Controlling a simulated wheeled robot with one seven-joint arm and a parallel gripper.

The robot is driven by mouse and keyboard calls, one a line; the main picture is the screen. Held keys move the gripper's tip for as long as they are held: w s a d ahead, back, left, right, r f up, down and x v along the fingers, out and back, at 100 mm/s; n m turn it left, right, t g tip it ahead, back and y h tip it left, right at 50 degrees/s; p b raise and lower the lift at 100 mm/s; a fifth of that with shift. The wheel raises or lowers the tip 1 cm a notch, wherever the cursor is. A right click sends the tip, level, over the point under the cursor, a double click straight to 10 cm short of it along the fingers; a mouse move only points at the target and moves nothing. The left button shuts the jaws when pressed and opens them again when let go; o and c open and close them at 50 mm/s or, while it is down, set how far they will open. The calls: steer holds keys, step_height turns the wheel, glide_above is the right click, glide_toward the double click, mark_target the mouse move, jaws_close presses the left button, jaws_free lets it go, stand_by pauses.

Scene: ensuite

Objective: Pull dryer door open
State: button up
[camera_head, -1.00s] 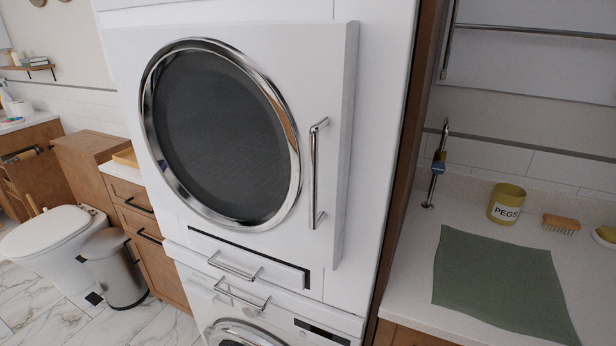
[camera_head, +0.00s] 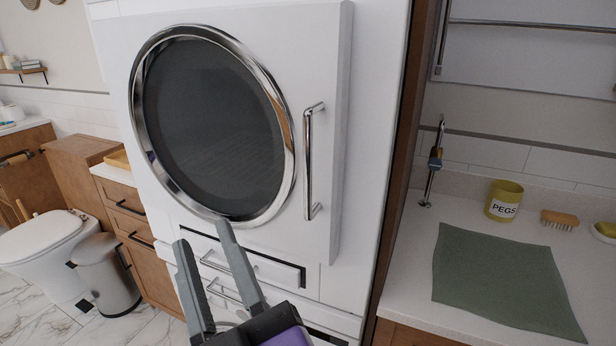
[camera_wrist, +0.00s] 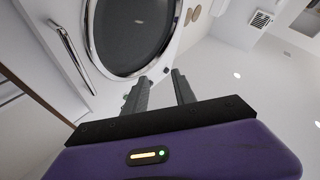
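The white dryer door (camera_head: 270,48) has a round dark window in a chrome ring and looks shut or very nearly so. Its vertical chrome handle (camera_head: 309,162) is on the door's right side. In the wrist view the handle (camera_wrist: 72,57) lies at the upper left, tilted, with the door window (camera_wrist: 135,30) at the top. My gripper (camera_head: 202,232) is in front of the machine, below the window and to the left of and lower than the handle. Its two grey fingers are apart with nothing between them. In the wrist view the fingers (camera_wrist: 158,84) point up toward the door.
Below the door are a drawer with a chrome pull (camera_head: 228,262) and a washer, partly hidden by my gripper. A bin (camera_head: 105,272) and toilet stand left.

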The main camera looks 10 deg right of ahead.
step_height(320, 180, up, 11)
steer(key=w+d+m+h+b, duration=0.1)
steer(key=w+m+h, duration=0.1)
steer(key=m+h, duration=0.55)
steer(key=m+g+h, duration=0.5)
steer(key=h, duration=0.2)
glide_toward(307, 163)
steer(key=x, duration=0.3)
steer(key=shift+p+x, duration=0.4)
steer(key=shift+x, duration=3.35)
jaws_close()
